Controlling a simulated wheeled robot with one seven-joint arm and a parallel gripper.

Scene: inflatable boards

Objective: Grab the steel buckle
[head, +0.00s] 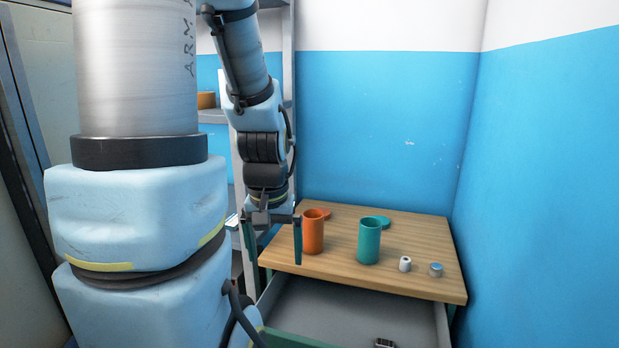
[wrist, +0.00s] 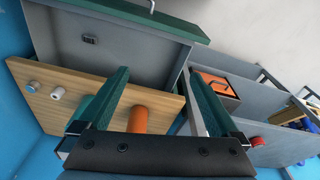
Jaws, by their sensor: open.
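A small dark grey metal piece, which looks like the steel buckle (head: 384,343), lies in the open drawer (head: 335,305) under the wooden top, at the lower edge of the head view. The buckle also shows in the wrist view (wrist: 89,39), flat on the drawer's grey floor. My gripper (head: 274,258) is open and empty, pointing down at the left end of the wooden top, up and left of the buckle. In the wrist view its two green fingers (wrist: 158,78) stand wide apart, with the buckle beyond them to the upper left.
Blue-and-white walls close the back and right. Grey shelves with an orange box (wrist: 215,85) stand beside the drawer.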

